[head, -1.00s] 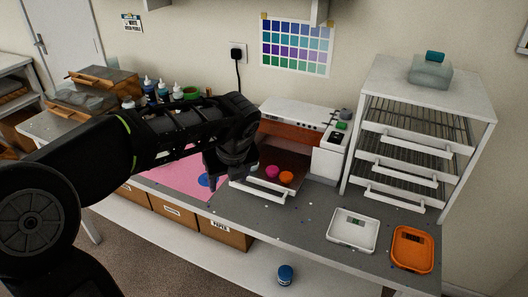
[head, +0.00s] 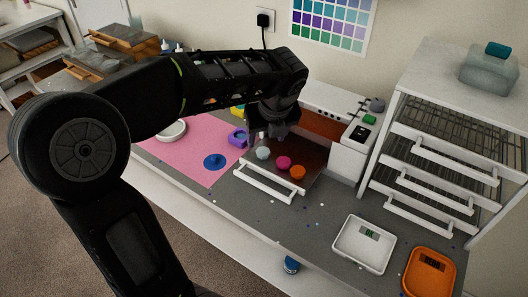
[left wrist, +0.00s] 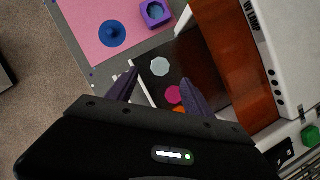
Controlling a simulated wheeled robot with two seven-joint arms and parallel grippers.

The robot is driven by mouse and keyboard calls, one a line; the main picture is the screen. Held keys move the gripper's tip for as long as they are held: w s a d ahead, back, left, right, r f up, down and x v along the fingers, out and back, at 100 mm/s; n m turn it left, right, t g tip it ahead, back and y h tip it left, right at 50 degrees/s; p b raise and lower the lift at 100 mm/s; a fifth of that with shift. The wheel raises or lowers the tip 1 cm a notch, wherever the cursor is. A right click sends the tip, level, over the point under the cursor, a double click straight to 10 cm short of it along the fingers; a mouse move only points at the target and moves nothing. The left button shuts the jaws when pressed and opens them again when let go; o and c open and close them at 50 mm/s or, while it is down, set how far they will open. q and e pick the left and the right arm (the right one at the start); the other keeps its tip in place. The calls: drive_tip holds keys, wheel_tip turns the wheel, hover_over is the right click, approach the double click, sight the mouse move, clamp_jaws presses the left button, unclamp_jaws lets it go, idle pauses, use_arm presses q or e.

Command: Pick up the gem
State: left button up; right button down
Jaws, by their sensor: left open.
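A pale grey-white faceted piece (head: 263,153), which looks like the gem, lies in the dark pulled-out tray with the white front bar (head: 264,189). Beside it are a pink piece (head: 284,162) and an orange piece (head: 298,172). My left gripper (head: 270,136) hangs above the tray, pointing down, open and empty. In the left wrist view the pale piece (left wrist: 160,66) shows between and just beyond the two fingertips (left wrist: 160,78), with no contact visible. The pink piece (left wrist: 173,94) lies nearer the right finger. My right gripper is not in view.
The tray belongs to a white machine (head: 348,158) at its right. A pink mat (head: 185,152) with a blue piece (head: 215,162) and a purple mould (head: 238,137) lies left.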

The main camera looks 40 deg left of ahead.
sight(263, 151)
use_arm(q)
drive_tip(key=shift+x, duration=1.2)
drive_tip(key=shift+p+x, duration=0.45)
drive_tip(key=shift+x, duration=2.15)
drive_tip(key=shift+d, duration=0.1)
clamp_jaws()
